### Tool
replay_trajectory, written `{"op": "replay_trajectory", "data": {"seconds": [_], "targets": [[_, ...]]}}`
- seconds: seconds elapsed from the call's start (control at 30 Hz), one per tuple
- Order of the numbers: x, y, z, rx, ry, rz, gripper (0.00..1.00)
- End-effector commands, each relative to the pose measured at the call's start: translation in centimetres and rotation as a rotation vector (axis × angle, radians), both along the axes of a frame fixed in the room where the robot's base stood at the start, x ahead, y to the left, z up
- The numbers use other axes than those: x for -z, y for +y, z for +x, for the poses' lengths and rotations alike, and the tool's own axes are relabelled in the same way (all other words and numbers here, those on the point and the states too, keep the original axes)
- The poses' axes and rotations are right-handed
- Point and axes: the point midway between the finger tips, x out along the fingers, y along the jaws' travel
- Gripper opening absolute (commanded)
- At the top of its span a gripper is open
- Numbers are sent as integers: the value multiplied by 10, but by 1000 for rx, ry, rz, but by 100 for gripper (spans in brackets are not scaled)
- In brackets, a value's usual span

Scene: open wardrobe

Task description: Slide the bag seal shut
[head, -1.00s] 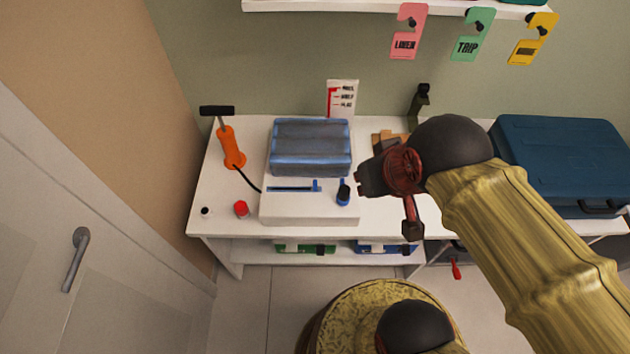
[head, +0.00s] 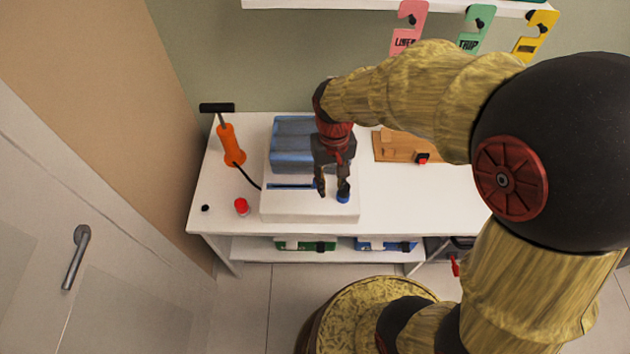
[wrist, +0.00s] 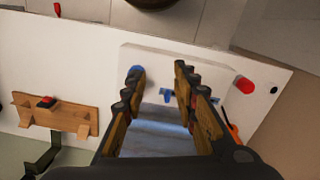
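The blue vacuum-style bag (head: 290,145) lies on a white base (head: 290,208). A dark blue slot (head: 290,187) runs across the base in front of the bag. In the wrist view the small blue slider (wrist: 165,95) shows between my fingers, beyond the bag (wrist: 155,140). In the head view my gripper hides the slider. A blue and black knob (head: 343,194) stands right of the slot, by the right fingertip; it shows beside the left fingertip in the wrist view (wrist: 137,71). My gripper (head: 332,192) is open and empty, pointing down over the slot's right end (wrist: 160,72).
An orange hand pump (head: 231,147) with a black hose stands left of the base. A red button (head: 241,207) is on the table's front left. A wooden board (head: 400,146) with a red block lies to the right. The table front right is clear.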

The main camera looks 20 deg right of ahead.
Motion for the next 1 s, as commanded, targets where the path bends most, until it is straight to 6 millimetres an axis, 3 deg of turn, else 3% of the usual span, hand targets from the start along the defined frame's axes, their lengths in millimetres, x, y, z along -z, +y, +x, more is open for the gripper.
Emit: {"op": "replay_trajectory", "data": {"seconds": [0.03, 0.2, 0.27, 0.4, 0.57, 1.0], "targets": [[23, 2, 12, 17, 33, -3, 29], [79, 8, 54, 100, 66, -11, 29], [88, 9, 69, 133, 53, -12, 29], [76, 12, 106, 210, -25, -2, 29], [85, 12, 105, 252, -27, -2, 29], [146, 11, 105, 251, -26, -2, 29]]}}
